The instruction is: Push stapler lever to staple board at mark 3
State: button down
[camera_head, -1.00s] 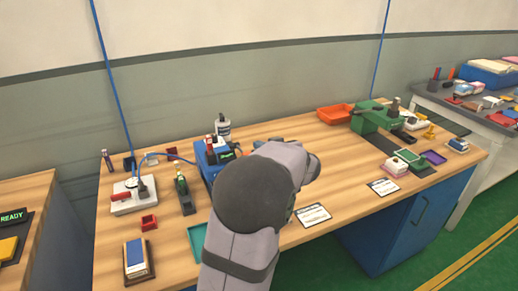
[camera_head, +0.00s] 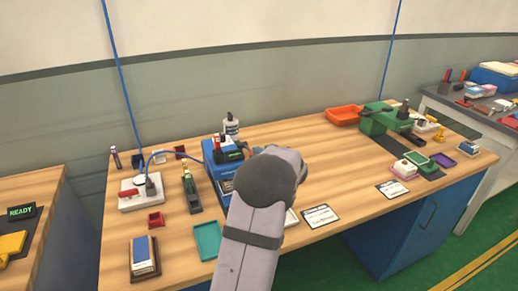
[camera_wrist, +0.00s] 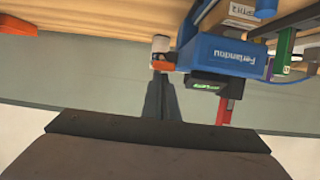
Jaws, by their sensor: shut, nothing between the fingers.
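A blue machine (camera_head: 213,160) with a black upper part and a small green display stands near the middle of the bench. In the wrist view the blue machine (camera_wrist: 225,52) shows lettering, with a red upright part (camera_wrist: 224,108) beside its display; I cannot tell whether this is the stapler lever. A slim green and black device (camera_head: 190,188) lies left of it; its kind is unclear. My gripper (camera_wrist: 160,84) is shut and empty, its fingers beside the blue machine and apart from the red part. In the head view my own arm hides the fingers. No mark 3 is readable.
A white bottle (camera_head: 231,127) stands behind the blue machine. A teal tray (camera_head: 207,241), a white card (camera_head: 320,216) and a wooden block with a blue top (camera_head: 144,255) lie along the front. An orange tray (camera_head: 343,115) and a green machine (camera_head: 379,121) are at the right.

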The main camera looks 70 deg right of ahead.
dwell(0.3)
jog(key=shift+t+h, duration=0.9)
jog(key=shift+s+a+f+b, duration=0.15)
jog(key=shift+a+f+b, duration=0.05)
jog(key=shift+f+b, duration=1.15)
jog(key=shift+s+a+f+b, duration=0.2)
jog(key=shift+f+b, duration=0.9)
jog(key=shift+b, duration=0.6)
jog(key=shift+s+a+f+b, duration=0.15)
jog(key=shift+f+b, duration=1.05)
jog(key=shift+b, duration=0.3)
jog(key=shift+f, duration=0.15)
notch_tip(320, 180, up, 6)
jog(key=p, duration=0.5)
jog(key=f+b+v, duration=0.2)
jog(key=v, duration=0.8)
jog(key=shift+s+a+f, duration=0.2)
jog(key=shift+s+a, duration=0.2)
